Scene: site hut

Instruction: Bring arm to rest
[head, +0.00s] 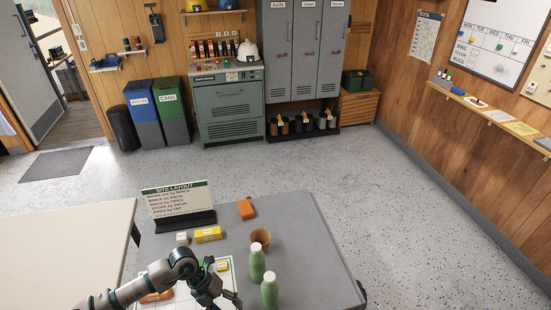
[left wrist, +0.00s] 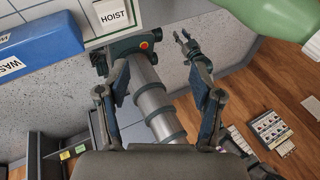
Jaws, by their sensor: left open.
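My left arm comes in from the lower left of the head view, with its left gripper (head: 230,294) low over the white layout sheet (head: 228,283) at the grey table's front. The gripper is small there and lies to the left of the green bottles. In the left wrist view its two fingers (left wrist: 168,103) stand wide apart, with nothing held between them. Beyond them is a silver tube with dark joints (left wrist: 155,105); I cannot tell which part it belongs to.
The grey table (head: 325,270) bears two green bottles (head: 257,263), a brown cup (head: 261,237), a yellow box (head: 208,234), an orange block (head: 245,209) and a sign (head: 177,202). A pale table (head: 60,255) stands at left. Speckled floor (head: 350,175) is clear behind.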

